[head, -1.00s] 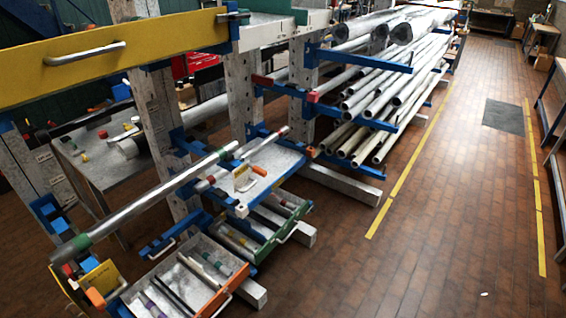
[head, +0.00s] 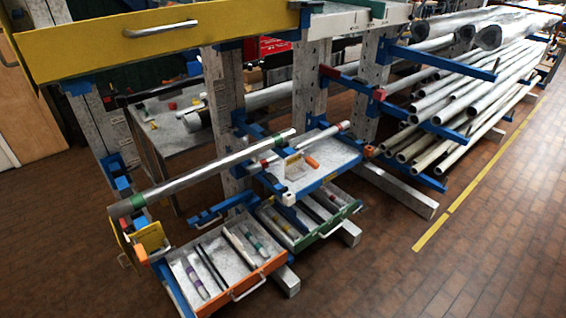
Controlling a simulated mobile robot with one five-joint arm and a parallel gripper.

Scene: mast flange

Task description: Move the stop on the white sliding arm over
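A white horizontal bar (head: 345,20) runs along the top of the rack, to the right of the yellow beam. It looks most like the white sliding arm, but I cannot be sure. Another blue piece (head: 305,14) stands where the yellow beam and white bar meet. My gripper is not in view.
A yellow beam (head: 75,52) with a handle spans the top left. A long metal tube (head: 205,172) slants below it. An orange-fronted drawer (head: 245,285) and a green-fronted drawer (head: 325,226) stand out. Pipes (head: 470,95) fill the right racks. Brick floor (head: 480,255) is free at lower right.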

